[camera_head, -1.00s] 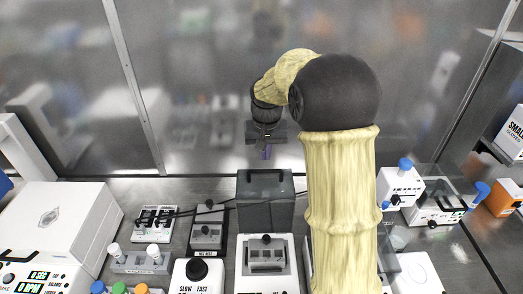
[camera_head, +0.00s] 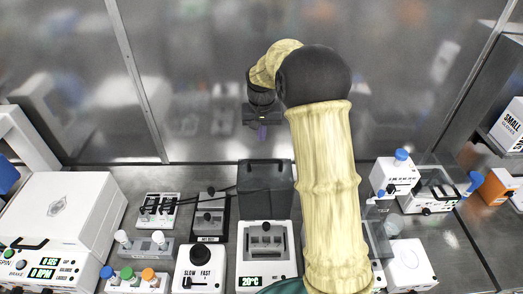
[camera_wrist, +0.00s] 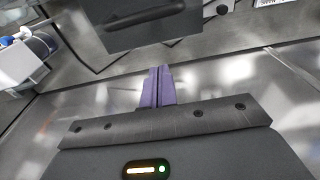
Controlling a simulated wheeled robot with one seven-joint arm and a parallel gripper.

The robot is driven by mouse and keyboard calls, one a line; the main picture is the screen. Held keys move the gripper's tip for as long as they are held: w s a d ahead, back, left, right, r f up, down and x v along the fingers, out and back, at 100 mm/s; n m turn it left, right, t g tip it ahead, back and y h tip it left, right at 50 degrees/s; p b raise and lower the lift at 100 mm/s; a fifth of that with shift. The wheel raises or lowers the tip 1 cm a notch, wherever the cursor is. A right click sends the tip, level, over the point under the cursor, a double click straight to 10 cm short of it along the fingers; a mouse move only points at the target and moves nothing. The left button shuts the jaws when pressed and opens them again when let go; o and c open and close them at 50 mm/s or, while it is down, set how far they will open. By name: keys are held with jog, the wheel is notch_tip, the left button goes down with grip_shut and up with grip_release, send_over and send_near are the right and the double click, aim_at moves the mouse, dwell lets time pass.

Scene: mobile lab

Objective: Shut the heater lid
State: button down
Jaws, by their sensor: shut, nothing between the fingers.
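The heater (camera_head: 253,267) is a white block with a green display reading 20°C and a grey well plate on top. Its dark grey lid (camera_head: 265,197) stands open, upright at the heater's back. The lid's handle (camera_wrist: 145,14) shows at the top of the wrist view. My gripper (camera_head: 262,133) is above and behind the lid in the head view, apart from it. Its purple fingers (camera_wrist: 158,84) are shut and empty, pointing toward the lid in the wrist view. My arm covers the area just right of the heater.
A hot plate device (camera_head: 209,219) stands left of the heater, and a slow/fast mixer (camera_head: 199,268) is front left. A large white centrifuge (camera_head: 63,220) is far left. White devices (camera_head: 395,178) stand at the right. A glass or metal panel rises behind the bench.

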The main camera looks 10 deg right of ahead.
aim_at(262, 166)
jog(key=f, duration=0.2)
jog(key=f+p, duration=0.2)
jog(key=f, duration=0.1)
jog(key=shift+w+f, duration=0.25)
jog(key=shift+f, duration=0.05)
jog(key=shift+s, duration=0.15)
jog(key=s, duration=0.1)
jog(key=s+p, duration=0.1)
jog(key=p, duration=0.1)
jog(key=shift+s+a+r, duration=0.3)
jog(key=shift+s, duration=0.1)
jog(key=shift+s+f, duration=0.1)
jog(key=shift+s, duration=0.15)
